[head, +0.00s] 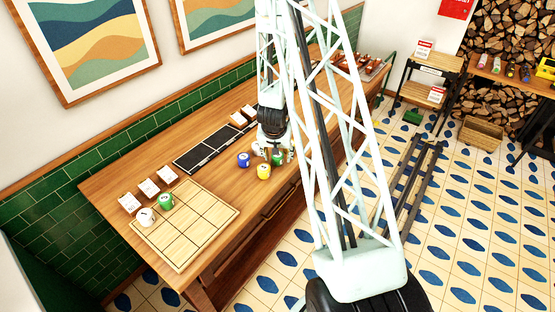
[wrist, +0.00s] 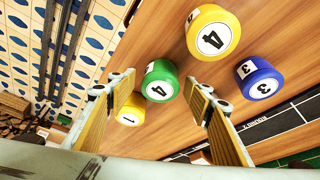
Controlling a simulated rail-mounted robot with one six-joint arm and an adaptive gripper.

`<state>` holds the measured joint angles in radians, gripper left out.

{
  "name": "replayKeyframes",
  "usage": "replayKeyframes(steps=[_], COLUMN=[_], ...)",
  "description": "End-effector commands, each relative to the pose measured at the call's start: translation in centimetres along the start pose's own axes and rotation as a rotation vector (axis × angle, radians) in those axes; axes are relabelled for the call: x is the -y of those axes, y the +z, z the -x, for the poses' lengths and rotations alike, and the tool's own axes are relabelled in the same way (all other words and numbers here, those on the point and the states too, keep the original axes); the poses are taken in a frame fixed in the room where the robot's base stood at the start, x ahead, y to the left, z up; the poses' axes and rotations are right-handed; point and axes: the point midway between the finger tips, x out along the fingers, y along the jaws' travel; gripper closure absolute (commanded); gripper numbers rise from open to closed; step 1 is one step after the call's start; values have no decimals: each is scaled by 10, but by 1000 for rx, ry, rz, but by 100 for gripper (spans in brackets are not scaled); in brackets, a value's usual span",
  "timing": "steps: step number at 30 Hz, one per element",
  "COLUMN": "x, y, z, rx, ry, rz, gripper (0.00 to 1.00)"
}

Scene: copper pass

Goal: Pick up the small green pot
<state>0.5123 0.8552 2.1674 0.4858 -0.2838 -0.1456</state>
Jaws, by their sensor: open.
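A small green pot (head: 277,159) with a white numbered face stands on the wooden table, partly covered by my arm in the head view. In the wrist view the green pot (wrist: 160,80) shows between the tips of my gripper (wrist: 160,86), whose two fingers are spread wide. I cannot tell whether a finger touches it. My gripper (head: 272,148) points down at the table in the head view. Another green pot (head: 165,201) stands on the pale gridded board (head: 205,206) at the left.
A yellow pot (wrist: 212,32) marked 4 and a blue pot (wrist: 258,78) marked 3 stand close by. A yellow pot (wrist: 130,108) marked 1 is beside the left finger. A white pot (head: 146,216) is on the board. A black divided strip (head: 208,148) lies behind.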

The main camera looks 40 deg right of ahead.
Motion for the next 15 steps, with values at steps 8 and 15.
replayKeyframes(steps=[8, 15], x=[0, 0], y=[0, 0], z=[0, 0], rx=[0, 0], ry=[0, 0], rz=[0, 0], gripper=[59, 81])
